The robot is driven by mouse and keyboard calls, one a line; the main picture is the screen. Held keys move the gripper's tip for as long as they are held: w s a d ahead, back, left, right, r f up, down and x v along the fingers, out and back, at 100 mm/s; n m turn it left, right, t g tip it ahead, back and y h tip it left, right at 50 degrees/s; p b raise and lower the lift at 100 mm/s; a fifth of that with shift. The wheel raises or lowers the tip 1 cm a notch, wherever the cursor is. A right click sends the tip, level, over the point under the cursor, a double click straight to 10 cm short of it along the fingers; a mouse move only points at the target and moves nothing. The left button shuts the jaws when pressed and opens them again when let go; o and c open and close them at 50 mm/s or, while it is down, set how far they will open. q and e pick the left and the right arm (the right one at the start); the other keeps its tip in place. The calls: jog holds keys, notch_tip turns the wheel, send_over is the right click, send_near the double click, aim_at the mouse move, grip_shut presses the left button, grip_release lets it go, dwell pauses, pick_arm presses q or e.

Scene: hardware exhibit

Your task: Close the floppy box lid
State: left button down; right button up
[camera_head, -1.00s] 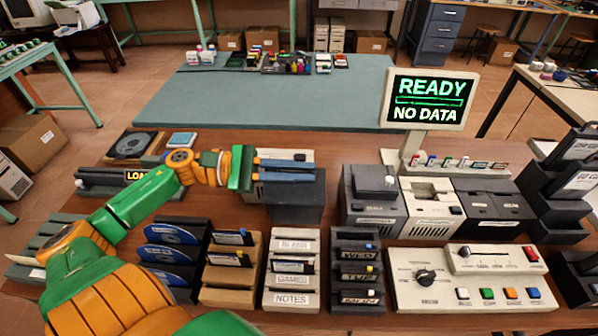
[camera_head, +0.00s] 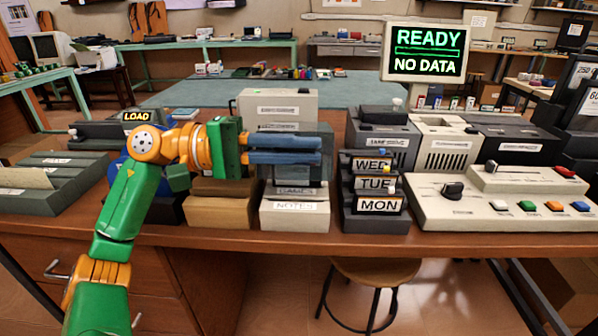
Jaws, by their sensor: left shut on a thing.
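A dark, see-through panel (camera_head: 313,174) stands among the boxes in the middle of the table; it looks like the floppy box lid. My left gripper (camera_head: 316,150) reaches in from the left, its blue fingers lying across this panel and shut on it. The fingers and the stepped holder in front hide much of the panel and the box around it. I cannot tell the lid's exact angle. My right gripper is not in view.
A beige stepped holder (camera_head: 295,217) stands in front, with a dark WED/TUE/MON holder (camera_head: 375,222) to its right. A beige unit (camera_head: 277,102) is behind. The control panel (camera_head: 470,208) and display (camera_head: 427,53) stand right. The blue-green mat (camera_head: 180,95) behind is partly clear.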

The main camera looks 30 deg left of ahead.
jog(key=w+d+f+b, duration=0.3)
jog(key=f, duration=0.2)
pick_arm(q)
jog(key=f+m+b, duration=0.1)
jog(key=f, duration=0.1)
jog(key=s+f+m+b, duration=0.1)
jog(key=f+b, duration=0.1)
jog(key=s+d+f+m+b, duration=0.1)
jog(key=shift+d+f, duration=0.1)
jog(key=shift+f, duration=0.3)
jog(key=shift+d+f+m+b, duration=0.1)
jog(key=shift+f+m+b, duration=0.15)
jog(key=shift+b, duration=0.35)
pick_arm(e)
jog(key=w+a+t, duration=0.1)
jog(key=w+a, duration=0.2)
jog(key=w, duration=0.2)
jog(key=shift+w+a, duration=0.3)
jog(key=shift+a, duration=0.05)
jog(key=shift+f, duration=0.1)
pick_arm(q)
jog(key=c, duration=1)
grip_release()
jog(key=shift+o, duration=0.2)
